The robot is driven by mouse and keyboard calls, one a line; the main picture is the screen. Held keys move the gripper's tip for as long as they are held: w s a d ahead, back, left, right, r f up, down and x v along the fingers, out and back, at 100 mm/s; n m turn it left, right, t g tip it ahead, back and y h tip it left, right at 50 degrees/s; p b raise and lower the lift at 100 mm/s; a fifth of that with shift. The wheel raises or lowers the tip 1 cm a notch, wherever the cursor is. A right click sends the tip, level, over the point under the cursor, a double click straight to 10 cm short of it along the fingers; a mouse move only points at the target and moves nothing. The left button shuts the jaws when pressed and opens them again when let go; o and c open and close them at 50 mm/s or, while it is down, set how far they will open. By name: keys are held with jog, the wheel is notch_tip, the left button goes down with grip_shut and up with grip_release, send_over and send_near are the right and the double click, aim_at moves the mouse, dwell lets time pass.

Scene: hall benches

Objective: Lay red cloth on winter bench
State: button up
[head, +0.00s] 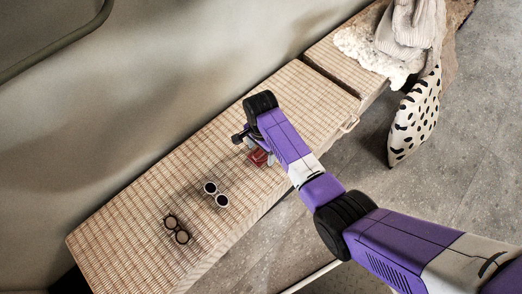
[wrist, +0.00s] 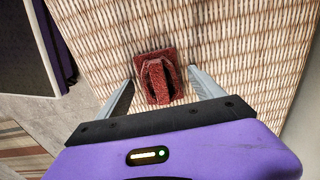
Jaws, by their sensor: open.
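The red cloth (head: 259,157) is a small folded piece on the woven bench (head: 130,221), the one with sunglasses on it. In the wrist view the cloth (wrist: 158,79) has a flat square base and a raised fold in the middle. My gripper (wrist: 161,76) is open, with one finger on each side of the cloth and a gap to each. In the head view my gripper (head: 249,145) is low over the bench and partly hides the cloth. A second woven bench (head: 330,62) at the upper right bears a white fleece (head: 362,48) and a knitted garment (head: 413,25); it looks like the winter bench.
White-framed sunglasses (head: 216,195) and dark-framed sunglasses (head: 176,229) lie on the near bench. A spotted cushion (head: 413,120) leans by the far bench. The wall (head: 110,110) runs behind both benches. The second bench's near end is bare.

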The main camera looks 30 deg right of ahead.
aim_at(261, 151)
notch_tip(261, 151, up, 12)
jog(key=p, duration=0.3)
jog(key=shift+f, duration=0.15)
jog(key=s+f+n+t, duration=0.1)
jog(key=s+f, duration=0.1)
jog(key=s+f+n+t, duration=0.1)
jog(key=s+f, duration=0.2)
jog(key=s+f+n+t, duration=0.1)
jog(key=s+f, duration=0.2)
jog(key=shift+a, duration=0.4)
jog(key=s, duration=0.1)
jog(key=s+n+t, duration=0.1)
jog(key=s, duration=0.1)
jog(key=s+f+t, duration=0.1)
jog(key=shift+s+a+n, duration=0.1)
jog(key=shift+s+n, duration=0.1)
jog(key=shift+n, duration=0.2)
jog(key=s+r+n+t, duration=0.5)
jog(key=s+r, duration=0.5)
jog(key=s, duration=0.4)
jog(key=s+r+n+t, duration=0.2)
jog(key=s+r, duration=0.2)
jog(key=r, duration=0.6)
jog(key=s+d+r+n+t, duration=0.1)
jog(key=s+r+n+t, duration=0.1)
jog(key=r, duration=0.7)
jog(key=shift+s+r+n+t, duration=0.35)
jog(key=shift+s+t, duration=0.15)
jog(key=shift+s, duration=0.7)
